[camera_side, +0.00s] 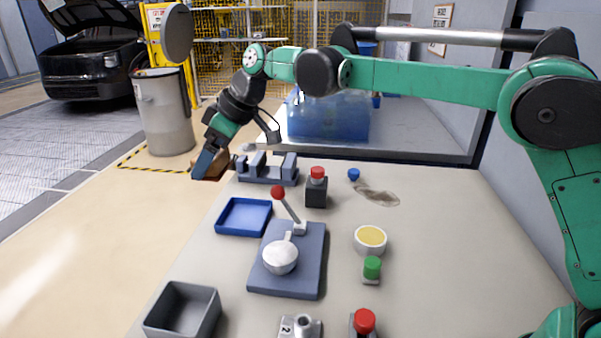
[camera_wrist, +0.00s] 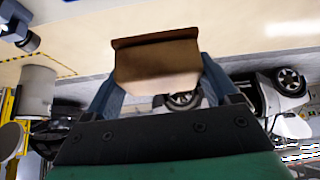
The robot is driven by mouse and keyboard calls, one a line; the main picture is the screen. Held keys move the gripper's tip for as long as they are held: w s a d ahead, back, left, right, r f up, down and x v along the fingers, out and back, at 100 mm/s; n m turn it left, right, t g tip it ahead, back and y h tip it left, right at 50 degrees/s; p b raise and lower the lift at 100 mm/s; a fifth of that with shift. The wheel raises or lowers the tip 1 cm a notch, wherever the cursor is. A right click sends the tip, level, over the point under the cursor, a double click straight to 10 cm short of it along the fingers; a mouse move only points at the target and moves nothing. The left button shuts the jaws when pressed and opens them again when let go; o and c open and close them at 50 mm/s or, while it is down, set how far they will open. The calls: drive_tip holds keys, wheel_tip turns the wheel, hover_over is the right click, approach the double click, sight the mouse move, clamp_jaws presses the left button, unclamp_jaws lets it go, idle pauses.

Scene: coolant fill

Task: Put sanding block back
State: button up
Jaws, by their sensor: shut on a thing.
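The sanding block (camera_wrist: 157,65) is a brown block with a darker top edge, held between the two blue fingers of my gripper (camera_wrist: 160,85) in the wrist view. In the side view my gripper (camera_side: 207,163) is at the far left edge of the table, pointing down. The brown block (camera_side: 213,167) shows beside the finger there, partly hidden by it. It is close to the table's far left corner; I cannot tell whether it touches anything. A blue-grey slotted holder (camera_side: 268,175) stands on the table just right of my gripper.
A blue tray (camera_side: 243,230), a grey bin (camera_side: 168,325), and a plate with a red-knobbed lever (camera_side: 310,290) stand on the table. A red-button box (camera_side: 316,194), yellow-filled bowl (camera_side: 370,239), green button (camera_side: 371,268) and cloth (camera_side: 378,196) are further right. A grey barrel (camera_side: 165,115) stands on the floor.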

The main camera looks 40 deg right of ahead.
sight(219, 254)
wheel_tip(219, 254, down, 18)
drive_tip(key=shift+f, duration=0.2)
drive_tip(key=shift+f, duration=0.15)
drive_tip(key=o, duration=1)
drive_tip(key=shift+o, duration=0.2)
drive_tip(key=s+d+r+m+t+h, duration=0.1)
drive_tip(key=s+d+r+m, duration=0.1)
drive_tip(key=s+d+r, duration=0.4)
drive_tip(key=s+d+r+m+h, duration=0.1)
drive_tip(key=s+d+r+m, duration=0.1)
drive_tip(key=s+d+r, duration=0.55)
drive_tip(key=s+d+m+t+h, duration=0.1)
drive_tip(key=s+d+m+h, duration=0.1)
drive_tip(key=s+m, duration=0.3)
drive_tip(key=s+d, duration=0.1)
drive_tip(key=s, duration=0.2)
drive_tip(key=shift+m+t+h, duration=0.3)
drive_tip(key=shift+h, duration=0.1)
